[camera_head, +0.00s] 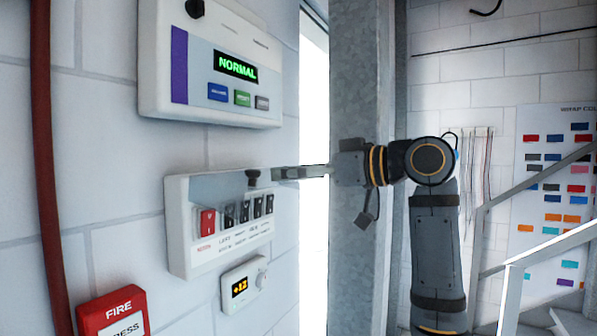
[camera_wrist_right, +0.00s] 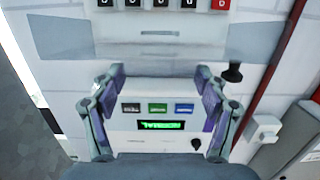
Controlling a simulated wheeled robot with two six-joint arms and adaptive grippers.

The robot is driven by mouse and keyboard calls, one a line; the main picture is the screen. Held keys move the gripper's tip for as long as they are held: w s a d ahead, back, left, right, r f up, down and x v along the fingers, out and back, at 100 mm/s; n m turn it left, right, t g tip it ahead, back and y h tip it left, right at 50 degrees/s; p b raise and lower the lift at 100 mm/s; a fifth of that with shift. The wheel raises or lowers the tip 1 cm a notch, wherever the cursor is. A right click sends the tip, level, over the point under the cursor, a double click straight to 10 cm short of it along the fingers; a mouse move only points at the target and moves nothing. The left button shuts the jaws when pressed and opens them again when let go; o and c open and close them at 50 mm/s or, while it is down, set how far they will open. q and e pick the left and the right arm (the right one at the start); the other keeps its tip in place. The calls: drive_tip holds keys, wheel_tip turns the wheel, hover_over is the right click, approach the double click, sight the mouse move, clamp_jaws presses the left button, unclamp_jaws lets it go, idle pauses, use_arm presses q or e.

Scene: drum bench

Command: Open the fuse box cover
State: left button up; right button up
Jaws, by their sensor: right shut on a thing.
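The white fuse box (camera_head: 180,225) is on the wall at centre-left, its red and black switches uncovered in the head view. Its grey cover (camera_head: 213,186) is raised above the switches and carries a black knob (camera_head: 252,177). In the wrist view the cover (camera_wrist_right: 70,40) is a grey band below the switches, with the knob (camera_wrist_right: 233,72) at its right. My right gripper (camera_head: 274,174) reaches the cover from the right, beside the knob. Its fingers (camera_wrist_right: 160,72) stand apart in the wrist view, shut on the cover; the exact contact is unclear. My left gripper is not in view.
A panel reading NORMAL (camera_head: 155,60) is above the fuse box. A small dial unit (camera_head: 232,287) and a red fire call point (camera_head: 113,312) are below. A grey steel column (camera_head: 350,90) stands right of the wall. A stair rail (camera_head: 560,243) is at far right.

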drive_tip(key=shift+f, duration=0.1)
idle(0.3)
drive_tip(key=o, duration=1.7)
drive_tip(key=shift+w+a, duration=0.15)
drive_tip(key=v, duration=1.2)
